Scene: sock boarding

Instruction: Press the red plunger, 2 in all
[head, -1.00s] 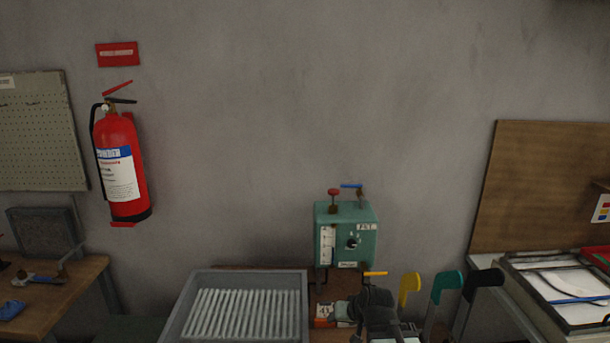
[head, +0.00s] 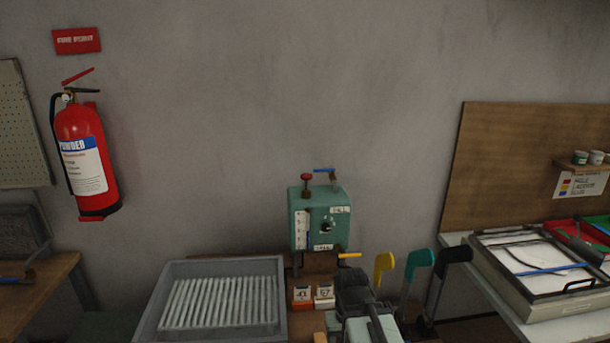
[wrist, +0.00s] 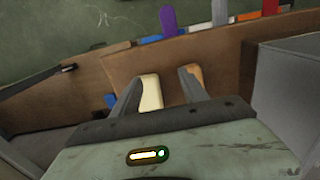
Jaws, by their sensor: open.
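The red plunger (head: 307,178) is a small round red knob standing upright on top of a green box (head: 301,205), at its left corner. The plunger is not visible in the wrist view.
A grey tray of white rods (head: 150,313) lies left of my arm. Small orange-and-white boxes (head: 302,295) sit below the green box. Yellow (head: 384,265), green (head: 420,260) and black (head: 455,256) upright handles stand close on the right. The wall above is clear.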

